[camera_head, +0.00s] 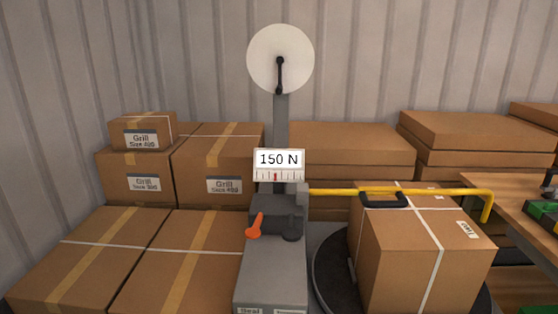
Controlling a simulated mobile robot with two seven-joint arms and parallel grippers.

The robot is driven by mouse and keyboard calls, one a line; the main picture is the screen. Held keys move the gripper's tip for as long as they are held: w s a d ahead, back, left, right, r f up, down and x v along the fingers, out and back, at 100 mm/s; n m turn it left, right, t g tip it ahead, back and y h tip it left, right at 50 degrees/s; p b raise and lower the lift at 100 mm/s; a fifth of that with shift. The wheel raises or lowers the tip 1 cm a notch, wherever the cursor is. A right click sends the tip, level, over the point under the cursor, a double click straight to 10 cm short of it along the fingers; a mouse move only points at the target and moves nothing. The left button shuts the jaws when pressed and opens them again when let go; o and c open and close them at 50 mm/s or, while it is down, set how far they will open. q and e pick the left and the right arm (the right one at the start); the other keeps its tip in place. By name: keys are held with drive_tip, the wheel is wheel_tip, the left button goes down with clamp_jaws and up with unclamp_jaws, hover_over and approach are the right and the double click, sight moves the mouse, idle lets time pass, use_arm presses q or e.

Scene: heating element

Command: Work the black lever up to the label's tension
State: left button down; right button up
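A grey strapping machine (270,275) stands in the middle, with a post rising behind it. A white label (279,159) on it reads "150 N", above a scale with a small red mark near its middle. An orange lever (254,228) sits on the left of the machine's top. A short black lever (291,228) sits just right of it, dark against the grey body, so its exact tilt is hard to tell. A plate below on the left reads "Seal"; the plate on the right is cut off. Neither of my grippers is in view.
A yellow bar (440,191) reaches right from the machine over a strapped box (385,260) on a dark turntable (328,270). A black handle (383,200) is at the box's top. Stacked cartons (90,255) fill the left. A wooden table (520,200) stands right.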

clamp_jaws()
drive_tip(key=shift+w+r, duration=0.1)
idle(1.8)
